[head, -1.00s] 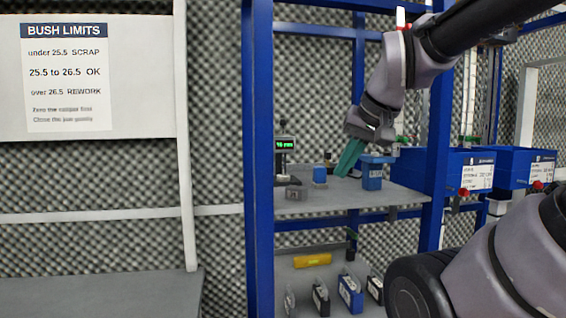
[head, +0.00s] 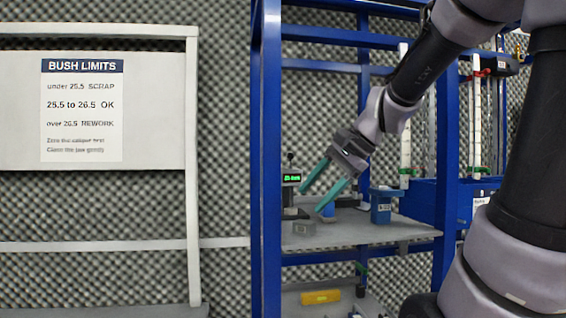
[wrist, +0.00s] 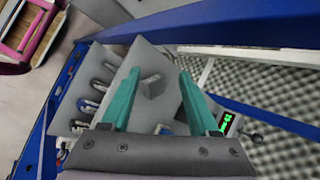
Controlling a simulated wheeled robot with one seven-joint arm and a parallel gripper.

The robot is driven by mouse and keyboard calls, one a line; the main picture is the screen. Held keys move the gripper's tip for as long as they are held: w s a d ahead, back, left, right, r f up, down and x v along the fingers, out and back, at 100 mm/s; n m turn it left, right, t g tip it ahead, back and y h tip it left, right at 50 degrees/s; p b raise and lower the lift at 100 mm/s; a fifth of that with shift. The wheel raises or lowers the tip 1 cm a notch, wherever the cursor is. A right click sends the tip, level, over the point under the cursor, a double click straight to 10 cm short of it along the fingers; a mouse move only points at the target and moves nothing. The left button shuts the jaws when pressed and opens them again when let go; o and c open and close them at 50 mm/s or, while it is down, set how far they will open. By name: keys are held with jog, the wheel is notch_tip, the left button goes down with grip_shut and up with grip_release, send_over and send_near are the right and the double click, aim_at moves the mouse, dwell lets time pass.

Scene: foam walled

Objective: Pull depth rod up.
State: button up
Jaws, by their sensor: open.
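A gauge with a small green-lit display (head: 291,178) stands on the left of the grey shelf (head: 345,228). Its display also shows in the wrist view (wrist: 227,122), right of the fingers. I cannot pick out the depth rod for certain; a dark round-ended part (wrist: 257,138) sticks out beside the display. My gripper (head: 311,201) is open and empty, its two teal fingers pointing down and left, near the gauge in the picture. In the wrist view my gripper (wrist: 160,70) has its fingers wide apart, with nothing between the tips.
A grey block (head: 303,228) sits on the shelf below the fingers. A blue box (head: 381,207) stands to the right. A blue upright post (head: 266,160) borders the shelf on the left. A lower shelf holds a yellow item (head: 321,297).

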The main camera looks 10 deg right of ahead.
jog(key=w+d+r+m+t+y, duration=0.2)
jog(key=w+r+m+y, duration=0.1)
jog(key=w+m, duration=0.3)
jog(key=w+d+r+m+t+y, duration=0.2)
jog(key=w+m, duration=0.1)
jog(key=w, duration=0.5)
jog(key=w+d+r+m+t+y, duration=0.2)
jog(key=w+r+m+y, duration=0.1)
jog(key=w+m, duration=0.3)
jog(key=shift+n, duration=0.4)
jog(key=x, duration=1.1)
jog(key=shift+w+d+f, duration=0.1)
jog(key=shift+w+f, duration=0.1)
jog(key=shift+w, duration=0.2)
grip_shut()
